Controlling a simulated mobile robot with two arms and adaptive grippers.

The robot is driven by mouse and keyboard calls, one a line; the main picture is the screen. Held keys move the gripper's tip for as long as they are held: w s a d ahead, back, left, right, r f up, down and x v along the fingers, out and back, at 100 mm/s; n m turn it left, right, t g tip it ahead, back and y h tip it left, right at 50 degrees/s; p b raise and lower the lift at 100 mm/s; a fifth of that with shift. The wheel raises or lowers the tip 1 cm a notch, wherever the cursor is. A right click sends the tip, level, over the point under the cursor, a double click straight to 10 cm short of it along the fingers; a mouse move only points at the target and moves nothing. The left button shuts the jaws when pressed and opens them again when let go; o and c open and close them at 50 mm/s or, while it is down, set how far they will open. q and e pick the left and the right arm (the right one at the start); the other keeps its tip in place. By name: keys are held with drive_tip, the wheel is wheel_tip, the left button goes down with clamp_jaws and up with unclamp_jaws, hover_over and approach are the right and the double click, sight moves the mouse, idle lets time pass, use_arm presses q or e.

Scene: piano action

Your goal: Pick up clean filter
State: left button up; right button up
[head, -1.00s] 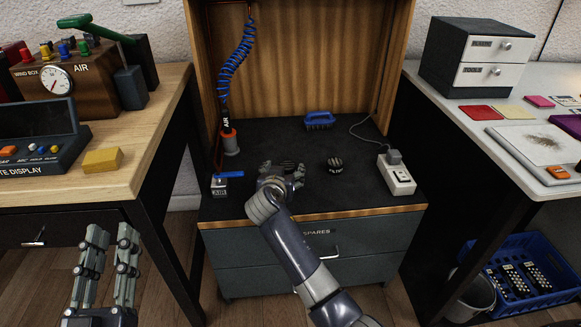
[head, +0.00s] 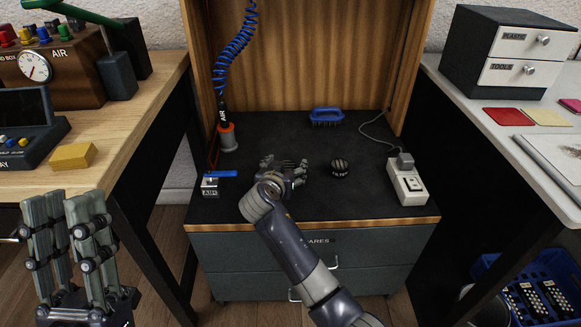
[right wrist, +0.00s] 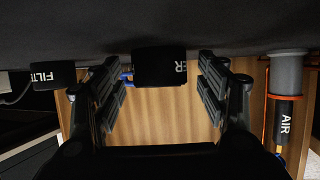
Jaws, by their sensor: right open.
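A small dark ribbed filter (head: 340,168) stands on the black top of the bench in the head view. Its label shows at the left in the right wrist view (right wrist: 42,76). A second dark filter (right wrist: 160,66), labelled "...ER", is between the fingers of my right gripper (right wrist: 158,84) in the right wrist view. In the head view my right gripper (head: 284,166) hides most of that filter. The fingers are open, with gaps on both sides of it. I cannot tell which filter is clean. My left gripper (head: 66,205) is open and empty at the lower left.
An air valve block (head: 210,187) and an air nozzle in a holder (head: 228,140) stand left of my right gripper. A blue brush (head: 326,117) lies at the back. A power socket box (head: 408,182) stands at the right. A wooden panel (head: 310,60) closes the back.

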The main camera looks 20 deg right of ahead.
drive_tip(key=c, duration=1.1)
drive_tip(key=shift+r, duration=0.1)
